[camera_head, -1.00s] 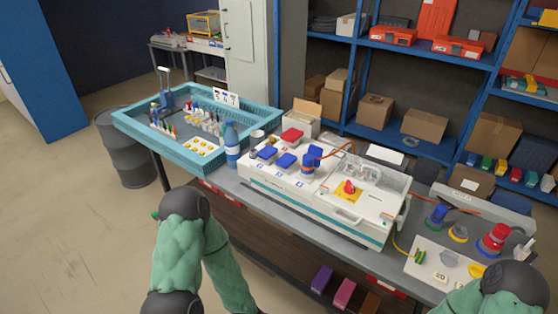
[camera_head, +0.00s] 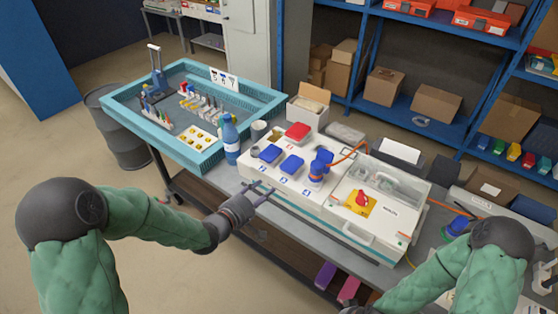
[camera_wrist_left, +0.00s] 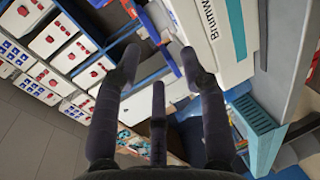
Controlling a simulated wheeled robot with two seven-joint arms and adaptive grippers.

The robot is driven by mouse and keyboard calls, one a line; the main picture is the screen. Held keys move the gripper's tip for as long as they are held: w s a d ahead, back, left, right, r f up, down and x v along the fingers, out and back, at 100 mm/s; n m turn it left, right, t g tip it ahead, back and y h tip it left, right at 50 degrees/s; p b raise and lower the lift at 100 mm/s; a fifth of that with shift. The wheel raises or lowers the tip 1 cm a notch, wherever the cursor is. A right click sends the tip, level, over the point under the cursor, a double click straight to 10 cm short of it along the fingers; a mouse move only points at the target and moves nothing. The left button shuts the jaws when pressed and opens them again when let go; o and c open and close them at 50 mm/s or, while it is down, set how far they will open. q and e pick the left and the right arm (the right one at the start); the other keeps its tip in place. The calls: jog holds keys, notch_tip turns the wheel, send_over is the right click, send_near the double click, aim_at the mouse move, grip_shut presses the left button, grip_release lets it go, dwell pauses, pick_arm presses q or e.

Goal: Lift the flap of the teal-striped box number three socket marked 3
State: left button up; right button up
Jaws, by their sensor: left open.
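The white socket box (camera_head: 260,172) with a teal stripe along its lower front stands on the workbench. On its top are blue flaps (camera_head: 291,164), a red flap (camera_head: 298,131) and a blue plug (camera_head: 319,166) with an orange cable. Small blue number labels sit near the front edge; I cannot read which one is 3. My left gripper (camera_head: 262,192) is open and empty, close to the box's front edge. In the left wrist view its fingers (camera_wrist_left: 160,58) are spread beside the box's lettered side (camera_wrist_left: 211,25). My right gripper's fingers are not visible.
A teal tray (camera_head: 268,100) with racks stands left of the box. A white case with a clear lid (camera_head: 400,182) is on the right.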

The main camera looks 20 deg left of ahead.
aim_at(284, 169)
pick_arm(q)
jog(key=x, duration=0.3)
jog(key=r+b+x, duration=0.1)
jog(key=x, duration=0.3)
jog(key=r+b+x, duration=0.1)
jog(key=x, duration=0.2)
jog(key=shift+w+f, duration=0.1)
jog(key=shift+w, duration=0.55)
grip_shut()
